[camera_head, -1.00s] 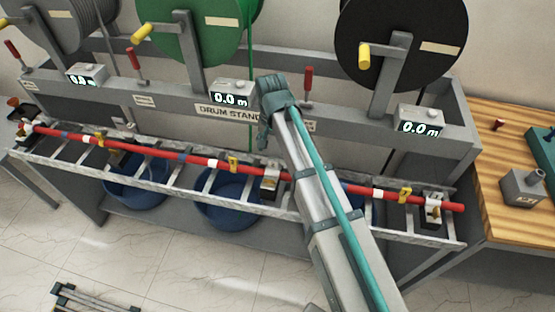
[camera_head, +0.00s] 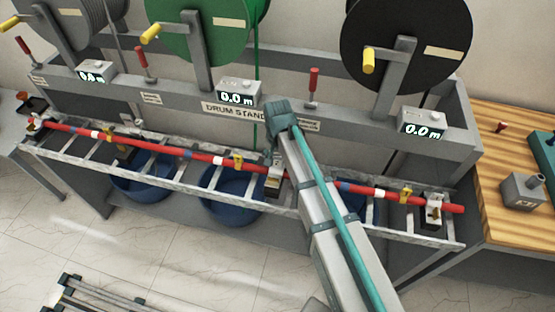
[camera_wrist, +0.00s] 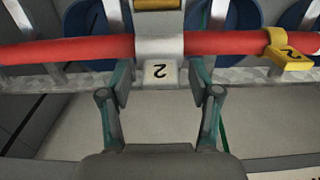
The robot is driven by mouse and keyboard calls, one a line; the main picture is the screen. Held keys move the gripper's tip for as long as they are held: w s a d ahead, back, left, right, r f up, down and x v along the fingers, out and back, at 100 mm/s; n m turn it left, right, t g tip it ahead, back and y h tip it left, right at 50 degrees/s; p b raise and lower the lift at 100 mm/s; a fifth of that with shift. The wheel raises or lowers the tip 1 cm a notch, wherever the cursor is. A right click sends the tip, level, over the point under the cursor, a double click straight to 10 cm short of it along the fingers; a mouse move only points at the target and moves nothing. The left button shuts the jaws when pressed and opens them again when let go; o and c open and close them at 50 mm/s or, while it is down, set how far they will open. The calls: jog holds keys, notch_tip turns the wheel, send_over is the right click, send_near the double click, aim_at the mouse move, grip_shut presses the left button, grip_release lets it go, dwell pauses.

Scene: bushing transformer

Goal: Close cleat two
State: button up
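Cleat two (camera_wrist: 160,48) is a pale grey block with a white plate marked 2, at the red cable (camera_wrist: 60,50) in the wrist view. A brass-coloured part (camera_wrist: 157,4) shows beyond it at the top edge. I cannot tell whether the cleat is shut over the cable. My gripper (camera_wrist: 161,88) is open, its two fingers apart on either side of the numbered plate, with nothing clearly gripped. In the head view, cleat two (camera_head: 275,180) sits on the ladder tray just below my gripper, whose fingers are mostly hidden by my arm.
A yellow tag marked 2 (camera_wrist: 288,52) hangs on the cable beside the cleat. The ladder tray (camera_head: 210,182) runs along the drum stand (camera_head: 190,98). Another cleat (camera_head: 434,208) stands at the right end. Blue bins (camera_head: 232,200) are below; a wooden bench (camera_head: 510,215) is at right.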

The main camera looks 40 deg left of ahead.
aim_at(275, 176)
grip_shut()
jog(key=shift+s+d+f+t+b, duration=0.2)
jog(key=shift+s+f+t+b, duration=0.35)
jog(key=shift+b, duration=0.7)
jog(key=shift+r+t+y+b, duration=0.15)
jog(key=shift+t+y+b, duration=0.35)
jog(key=shift+b, duration=0.3)
jog(key=shift+r, duration=0.1)
grip_release()
jog(key=shift+r, duration=0.1)
jog(key=v, duration=1.1)
jog(key=shift+s+r, duration=0.2)
jog(key=shift+r, duration=0.15)
